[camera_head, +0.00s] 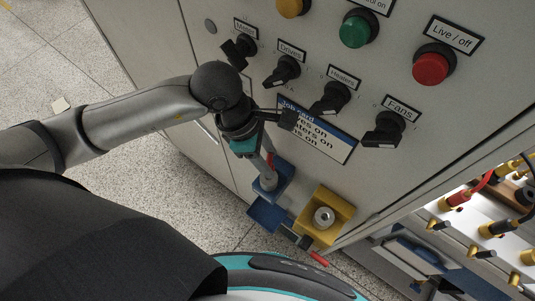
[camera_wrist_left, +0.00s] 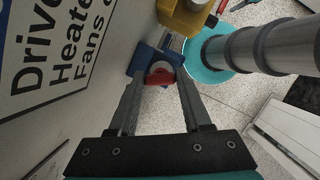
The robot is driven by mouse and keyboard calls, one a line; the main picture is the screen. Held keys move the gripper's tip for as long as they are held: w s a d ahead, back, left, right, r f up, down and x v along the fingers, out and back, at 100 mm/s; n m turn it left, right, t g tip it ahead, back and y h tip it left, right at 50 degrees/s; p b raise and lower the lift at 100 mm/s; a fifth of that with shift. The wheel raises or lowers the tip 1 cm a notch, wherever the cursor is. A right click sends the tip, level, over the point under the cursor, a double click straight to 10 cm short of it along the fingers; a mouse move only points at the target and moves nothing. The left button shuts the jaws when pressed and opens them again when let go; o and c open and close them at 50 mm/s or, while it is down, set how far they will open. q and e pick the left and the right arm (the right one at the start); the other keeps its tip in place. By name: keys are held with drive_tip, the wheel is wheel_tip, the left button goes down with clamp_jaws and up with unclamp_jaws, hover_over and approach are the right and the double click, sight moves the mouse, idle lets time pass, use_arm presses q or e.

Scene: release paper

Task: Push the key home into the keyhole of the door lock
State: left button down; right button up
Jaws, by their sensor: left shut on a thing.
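My left gripper (camera_head: 266,168) points down at the front of the cabinet. It is shut on the red key (camera_head: 271,160), which also shows as a red piece between the fingertips in the left wrist view (camera_wrist_left: 160,76). The key is directly at a blue lock block (camera_head: 286,177) with a round metal face, partly hidden by my fingers. The key's shaft is hidden, so I cannot tell how deep it sits. A yellow lock block (camera_head: 344,209) with a round metal cylinder (camera_head: 323,216) stands to the right. My right gripper is not in view.
Several black selector knobs (camera_head: 333,97), a red button (camera_head: 430,68) and a job card (camera_head: 330,140) are on the panel above. A black bar with a red end (camera_head: 318,258) lies below the yellow block. An open bay with plugs (camera_head: 459,197) is at right.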

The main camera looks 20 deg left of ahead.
use_arm(q)
drive_tip(key=shift+b, duration=0.35)
idle(0.7)
drive_tip(key=shift+f, duration=0.15)
idle(0.3)
drive_tip(key=shift+f+b, duration=0.35)
drive_tip(key=shift+b, duration=0.15)
drive_tip(key=shift+f+b, duration=1.7)
drive_tip(key=shift+f, duration=0.05)
drive_tip(key=shift+c, duration=1.3)
unclamp_jaws()
drive_tip(key=w+p+v, duration=0.1)
drive_tip(key=v, duration=1.4)
drive_tip(key=shift+s+r+p, duration=0.2)
drive_tip(key=shift+s+p, duration=0.15)
drive_tip(key=shift+s, duration=0.1)
drive_tip(key=shift+s, duration=0.1)
